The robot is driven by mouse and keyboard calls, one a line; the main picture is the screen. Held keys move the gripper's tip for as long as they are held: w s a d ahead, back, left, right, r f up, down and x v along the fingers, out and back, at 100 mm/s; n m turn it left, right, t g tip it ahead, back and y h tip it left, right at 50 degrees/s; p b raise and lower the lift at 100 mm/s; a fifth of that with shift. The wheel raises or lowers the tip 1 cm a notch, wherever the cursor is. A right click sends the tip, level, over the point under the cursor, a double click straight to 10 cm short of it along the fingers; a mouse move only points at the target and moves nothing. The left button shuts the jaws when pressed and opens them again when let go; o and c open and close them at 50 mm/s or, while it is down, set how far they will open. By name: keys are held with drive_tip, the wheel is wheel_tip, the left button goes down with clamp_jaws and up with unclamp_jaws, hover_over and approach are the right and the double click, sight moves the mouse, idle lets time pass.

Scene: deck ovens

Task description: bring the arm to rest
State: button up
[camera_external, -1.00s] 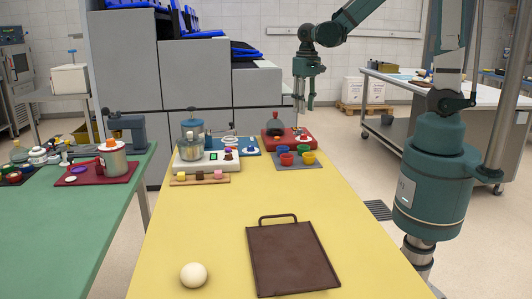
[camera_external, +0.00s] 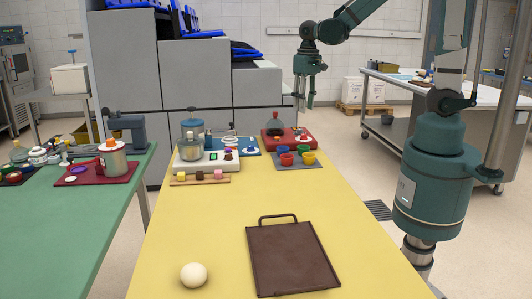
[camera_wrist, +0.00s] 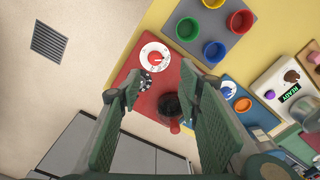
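My gripper (camera_external: 304,98) hangs pointing down at the far end of the yellow table (camera_external: 200,235), above and behind the red board (camera_external: 297,133). In the wrist view its two green fingers (camera_wrist: 158,115) are spread apart with nothing between them. The red board also shows below the fingers in the wrist view (camera_wrist: 146,68), with a dark round item on it. The gripper touches nothing that I can see.
A dark brown board with a handle (camera_external: 290,255) and a pale ball (camera_external: 193,275) lie at the near end. Coloured cups (camera_external: 307,157) sit on a grey mat. Grey cabinets (camera_external: 195,75) rise behind the table.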

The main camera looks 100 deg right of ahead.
drive_tip(key=s+a+r+n+t, duration=0.2)
drive_tip(key=a+r+n, duration=0.3)
drive_tip(key=a, duration=1)
drive_tip(key=s+a+r+n+t, duration=0.2)
drive_tip(key=a+r+n+t, duration=0.3)
drive_tip(key=a, duration=1)
wheel_tip(320, 180, up, 3)
drive_tip(key=shift+f+n, duration=0.2)
drive_tip(key=shift+n, duration=0.4)
wheel_tip(320, 180, down, 15)
drive_tip(key=b, duration=1.4)
drive_tip(key=shift+b, duration=0.4)
drive_tip(key=shift+d+r, duration=0.1)
drive_tip(key=shift+r, duration=0.1)
